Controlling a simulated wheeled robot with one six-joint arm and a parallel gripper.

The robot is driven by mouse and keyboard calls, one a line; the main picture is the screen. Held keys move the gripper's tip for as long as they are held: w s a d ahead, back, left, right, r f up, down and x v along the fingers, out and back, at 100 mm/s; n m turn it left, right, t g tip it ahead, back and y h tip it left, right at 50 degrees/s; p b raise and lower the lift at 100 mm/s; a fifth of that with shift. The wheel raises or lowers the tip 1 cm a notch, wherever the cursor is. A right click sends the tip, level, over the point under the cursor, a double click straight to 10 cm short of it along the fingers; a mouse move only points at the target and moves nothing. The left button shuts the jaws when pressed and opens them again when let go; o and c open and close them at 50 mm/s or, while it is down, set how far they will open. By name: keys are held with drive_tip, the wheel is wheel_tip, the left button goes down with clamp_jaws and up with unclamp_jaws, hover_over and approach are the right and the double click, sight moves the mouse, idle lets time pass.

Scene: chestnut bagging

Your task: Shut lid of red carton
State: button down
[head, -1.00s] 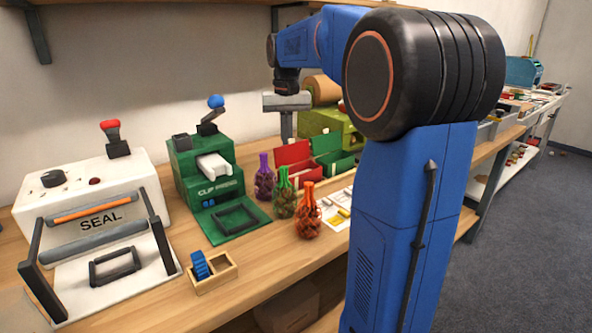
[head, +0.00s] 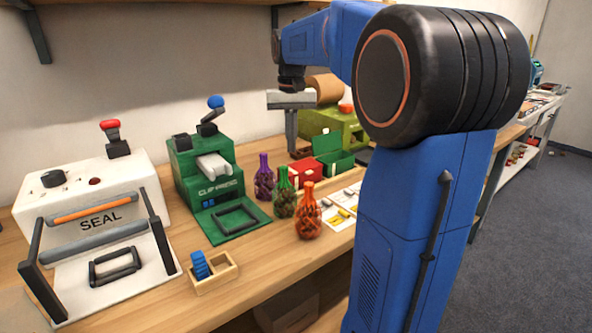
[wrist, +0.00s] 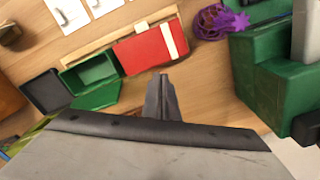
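The red carton (head: 308,172) stands on the bench behind the net bags, and its lid lies down flat over the box. In the wrist view the red carton (wrist: 143,55) shows a flat red top with a white strip near one end. My gripper (head: 291,149) points down at the carton's back left side. Its fingers (wrist: 161,80) are together and hold nothing. In the wrist view the tips are just beside the carton's edge; I cannot tell whether they touch it.
A green carton (head: 340,165) with its lid up stands right of the red one, with a dark carton (wrist: 45,92) beyond it. Purple (head: 264,178), green (head: 284,195) and orange (head: 308,215) net bags stand in front. The green clip press (head: 205,175) is at the left.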

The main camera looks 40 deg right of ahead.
wheel_tip(320, 180, up, 6)
drive_tip(key=shift+f, duration=0.1)
idle(0.7)
idle(1.0)
